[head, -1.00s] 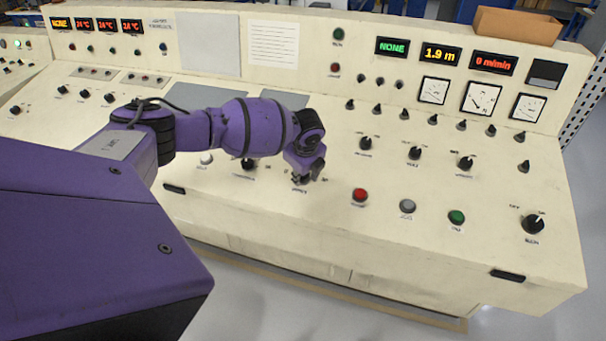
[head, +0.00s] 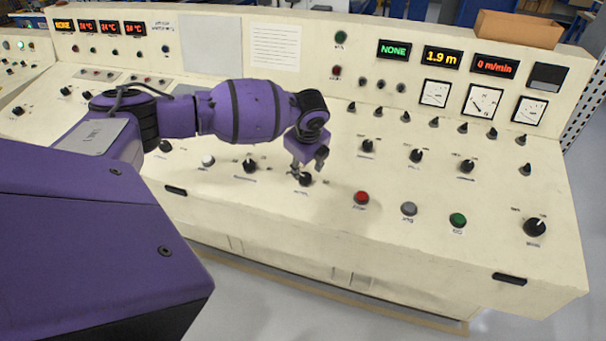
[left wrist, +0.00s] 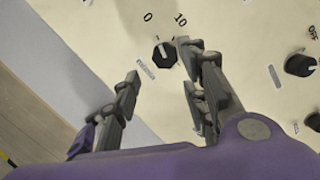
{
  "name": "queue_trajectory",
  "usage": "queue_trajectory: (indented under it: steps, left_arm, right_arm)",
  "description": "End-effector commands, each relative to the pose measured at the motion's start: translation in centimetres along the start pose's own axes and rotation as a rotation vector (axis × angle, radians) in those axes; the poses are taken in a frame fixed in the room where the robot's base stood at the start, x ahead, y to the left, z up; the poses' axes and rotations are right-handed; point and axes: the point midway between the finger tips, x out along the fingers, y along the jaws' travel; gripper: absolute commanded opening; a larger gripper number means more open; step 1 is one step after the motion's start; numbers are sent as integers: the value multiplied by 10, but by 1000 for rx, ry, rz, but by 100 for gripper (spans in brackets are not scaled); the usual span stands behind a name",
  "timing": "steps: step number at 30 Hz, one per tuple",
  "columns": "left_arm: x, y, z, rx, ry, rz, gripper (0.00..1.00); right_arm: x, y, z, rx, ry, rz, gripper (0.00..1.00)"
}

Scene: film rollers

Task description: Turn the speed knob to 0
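A round black knob (left wrist: 165,54), with 0 and 10 printed at its scale, sits on the cream panel; its small label is too blurred to read. In the head view the same knob (head: 305,179) is just below my left gripper (head: 303,168). In the left wrist view my left gripper (left wrist: 156,64) has its fingers spread apart with nothing held. Its tips lie to either side of the knob in the picture; contact is not clear. My right gripper is out of view.
A red button (head: 361,198), a grey button (head: 409,209) and a green button (head: 458,219) lie to the right. Another black knob (head: 250,165) is to the left. The red speed display (head: 495,66) reads 0 m/min. A cardboard box (head: 519,29) stands on top.

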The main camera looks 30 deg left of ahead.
Motion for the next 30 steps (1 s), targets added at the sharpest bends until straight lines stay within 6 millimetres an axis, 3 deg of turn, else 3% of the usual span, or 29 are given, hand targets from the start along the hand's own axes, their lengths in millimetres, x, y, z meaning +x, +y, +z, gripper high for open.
queue_trajectory:
  steps: [3, 9, 30]
  left_arm:
    - [-23, 0, 1, 1, -2, 0, 40]
    - [-44, 1, 0, 1, -1, 2, 40]
    - [-48, -2, -1, -42, 6, -10, 40]
  right_arm:
    - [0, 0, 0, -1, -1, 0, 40]
    - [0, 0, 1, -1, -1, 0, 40]
    - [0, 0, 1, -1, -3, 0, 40]
